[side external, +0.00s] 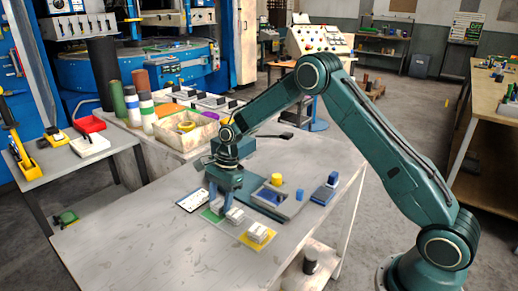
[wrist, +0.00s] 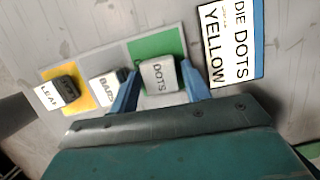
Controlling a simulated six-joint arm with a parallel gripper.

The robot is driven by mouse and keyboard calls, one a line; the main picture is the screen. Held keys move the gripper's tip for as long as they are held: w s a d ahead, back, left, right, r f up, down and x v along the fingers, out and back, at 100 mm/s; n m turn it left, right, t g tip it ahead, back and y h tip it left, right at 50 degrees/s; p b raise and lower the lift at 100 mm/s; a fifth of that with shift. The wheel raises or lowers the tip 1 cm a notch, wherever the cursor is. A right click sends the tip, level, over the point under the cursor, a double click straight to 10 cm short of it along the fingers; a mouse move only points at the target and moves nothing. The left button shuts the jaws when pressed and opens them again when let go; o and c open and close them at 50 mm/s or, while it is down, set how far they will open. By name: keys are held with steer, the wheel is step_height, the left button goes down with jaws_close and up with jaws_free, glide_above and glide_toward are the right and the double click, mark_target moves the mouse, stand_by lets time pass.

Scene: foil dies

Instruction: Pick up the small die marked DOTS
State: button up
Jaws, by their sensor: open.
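The DOTS die (wrist: 158,75) is a small whitish block with its name on the near face. It sits on a green square (wrist: 140,48) of a mat. My open gripper (wrist: 157,80) has one blue finger on each side of this die; I cannot tell whether they touch it. In the side external view my gripper (side external: 222,198) points down over the green square (side external: 208,214) and largely hides the die there. The BARS die (wrist: 104,88) stands to its left in the wrist view, and the LEAF die (wrist: 58,93) farther left on a yellow square.
A card (wrist: 231,42) reading DIE DOTS YELLOW lies right of the green square in the wrist view. The table's front left is clear.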

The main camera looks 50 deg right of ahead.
mark_target(220, 202)
steer(key=c, duration=0.8)
steer(key=shift+r, duration=0.2)
step_height(220, 202, up, 20)
steer(key=shift+f, duration=0.15)
stand_by(0.3)
stand_by(0.5)
